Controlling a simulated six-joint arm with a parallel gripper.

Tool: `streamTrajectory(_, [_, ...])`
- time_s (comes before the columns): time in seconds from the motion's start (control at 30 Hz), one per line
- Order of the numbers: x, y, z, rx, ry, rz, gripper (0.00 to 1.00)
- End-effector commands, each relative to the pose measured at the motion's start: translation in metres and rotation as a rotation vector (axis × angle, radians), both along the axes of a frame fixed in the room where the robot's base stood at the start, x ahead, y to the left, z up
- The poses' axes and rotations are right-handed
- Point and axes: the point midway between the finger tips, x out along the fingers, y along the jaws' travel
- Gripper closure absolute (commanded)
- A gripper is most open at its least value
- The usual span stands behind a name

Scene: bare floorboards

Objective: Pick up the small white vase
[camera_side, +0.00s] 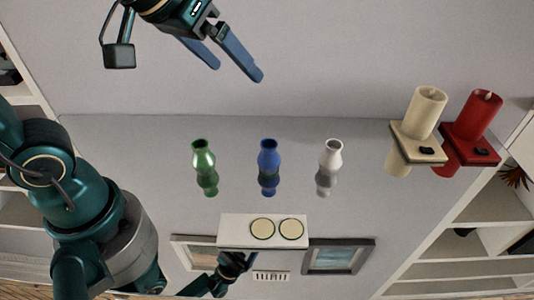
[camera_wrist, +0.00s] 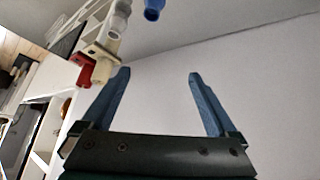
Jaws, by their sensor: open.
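The small white vase (camera_side: 331,154) stands upright on a glossy grey surface in the side view, at the right end of a row of three, with its reflection below it. A blue vase (camera_side: 268,154) is in the middle and a green vase (camera_side: 203,156) at the left. My gripper (camera_side: 238,73) is open and empty, up and to the left of the white vase and well apart from it. In the wrist view my gripper's (camera_wrist: 159,75) fingers are spread with nothing between them. The white vase (camera_wrist: 119,22) shows there near the top edge, left of the blue vase (camera_wrist: 153,10).
A cream candle (camera_side: 428,108) and a red candle (camera_side: 476,117) stand on square holders to the right of the vases. A white panel with two pale discs (camera_side: 262,229) shows below the row. Shelves (camera_side: 450,240) line the right side. The surface around the vases looks clear.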

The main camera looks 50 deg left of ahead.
Motion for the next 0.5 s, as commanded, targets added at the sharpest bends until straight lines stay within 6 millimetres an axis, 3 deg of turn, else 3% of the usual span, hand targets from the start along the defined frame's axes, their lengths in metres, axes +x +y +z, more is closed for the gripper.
streamTrajectory(0.1, [0.037, -0.013, -0.002, -0.009, 0.012, -0.004, 0.06])
streamTrajectory(0.27, [0.081, -0.036, -0.019, -0.014, 0.033, -0.016, 0.06])
streamTrajectory(0.5, [0.128, -0.078, -0.074, 0.001, 0.1, -0.064, 0.06])
